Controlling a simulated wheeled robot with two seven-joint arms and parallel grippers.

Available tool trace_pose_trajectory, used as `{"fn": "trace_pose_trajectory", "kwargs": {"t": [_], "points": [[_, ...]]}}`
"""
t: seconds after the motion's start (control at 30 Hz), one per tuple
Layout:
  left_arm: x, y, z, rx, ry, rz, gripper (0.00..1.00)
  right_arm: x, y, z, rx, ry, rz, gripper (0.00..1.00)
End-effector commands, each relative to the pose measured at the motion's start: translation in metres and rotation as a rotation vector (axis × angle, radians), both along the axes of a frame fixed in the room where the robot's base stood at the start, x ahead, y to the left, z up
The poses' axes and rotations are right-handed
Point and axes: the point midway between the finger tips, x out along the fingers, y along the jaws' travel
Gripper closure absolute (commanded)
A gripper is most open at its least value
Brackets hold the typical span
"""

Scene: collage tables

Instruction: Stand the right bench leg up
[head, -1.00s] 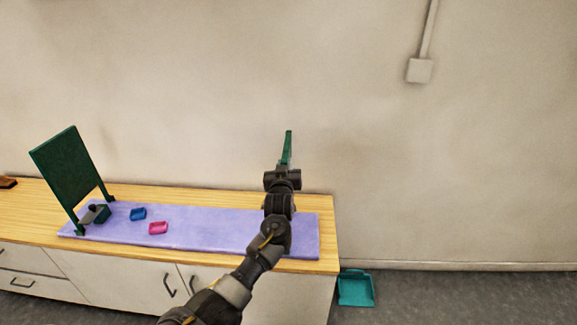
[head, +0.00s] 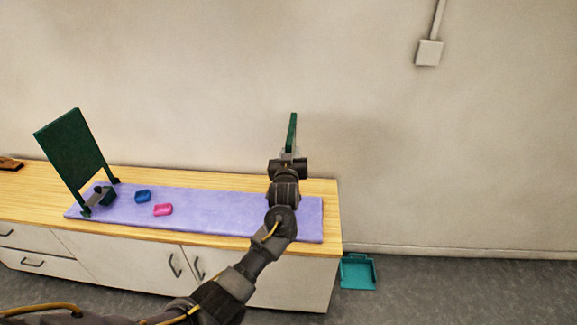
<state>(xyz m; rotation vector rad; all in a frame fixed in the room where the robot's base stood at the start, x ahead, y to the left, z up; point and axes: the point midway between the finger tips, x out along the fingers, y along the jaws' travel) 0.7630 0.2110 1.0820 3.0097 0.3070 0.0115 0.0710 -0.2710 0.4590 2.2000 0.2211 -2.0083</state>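A dark green panel, seen nearly edge-on and close to upright, is the right bench leg (head: 292,132). My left gripper (head: 288,157) is at its lower end and appears shut on it; the wrist hides the panel's bottom, so I cannot tell if it touches the mat. The purple mat (head: 225,212) lies along the cabinet top. Another dark green panel (head: 70,150) with feet stands at the mat's left end. My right gripper is not in view.
A blue piece (head: 143,196) and a pink piece (head: 163,210) lie on the mat. A small grey and green object (head: 101,197) sits by the left panel's feet. The wooden cabinet top (head: 30,200) ends at right. A teal dustpan (head: 357,272) is on the floor.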

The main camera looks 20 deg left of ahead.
Motion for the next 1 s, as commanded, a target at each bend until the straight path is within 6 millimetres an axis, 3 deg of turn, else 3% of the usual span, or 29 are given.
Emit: {"fn": "trace_pose_trajectory", "kwargs": {"t": [0.2, 0.43, 0.63, 0.97, 1.0], "points": [[-0.043, -0.013, -0.003, -0.005, -0.001, -0.008, 0.72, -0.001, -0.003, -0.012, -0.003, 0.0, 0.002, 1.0], [-0.075, -0.018, -0.002, -0.003, 0.0, -0.004, 0.72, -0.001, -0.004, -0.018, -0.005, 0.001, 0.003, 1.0], [-0.084, -0.018, 0.0, -0.002, 0.0, -0.001, 0.72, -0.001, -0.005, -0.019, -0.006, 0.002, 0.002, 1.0], [-0.082, -0.022, 0.002, -0.008, -0.017, -0.013, 0.72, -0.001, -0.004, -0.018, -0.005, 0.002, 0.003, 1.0], [-0.078, -0.027, -0.006, 0.003, -0.009, -0.029, 0.72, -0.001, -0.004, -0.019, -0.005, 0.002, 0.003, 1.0]]}}
